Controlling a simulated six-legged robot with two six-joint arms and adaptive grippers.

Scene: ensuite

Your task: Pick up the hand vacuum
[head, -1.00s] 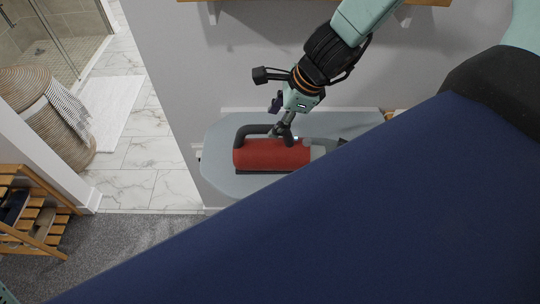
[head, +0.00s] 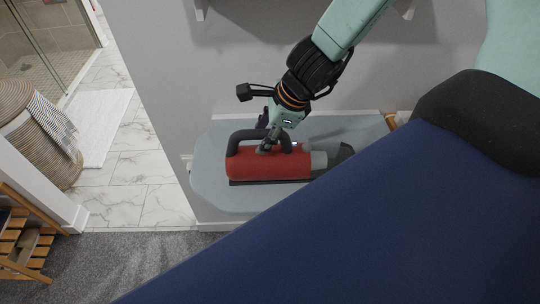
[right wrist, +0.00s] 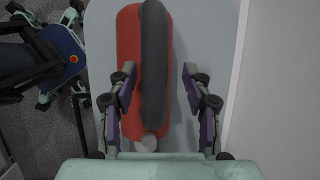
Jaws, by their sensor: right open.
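The hand vacuum has a red body (head: 268,167), a dark looped handle on top and a grey nozzle end pointing right. It lies on a pale grey-blue board (head: 213,190) against the wall. My right gripper (head: 267,146) is right over the handle in the head view. In the right wrist view, the gripper (right wrist: 155,92) is open, with one finger on each side of the red body and the dark handle (right wrist: 153,60). My left gripper is not in view.
A wooden rack (head: 28,240) with shoes stands at lower left. A wicker basket (head: 35,130) with a striped towel is at the left. A wall rises behind the board. Grey carpet (head: 120,262) and marble tiles (head: 125,185) lie left of it.

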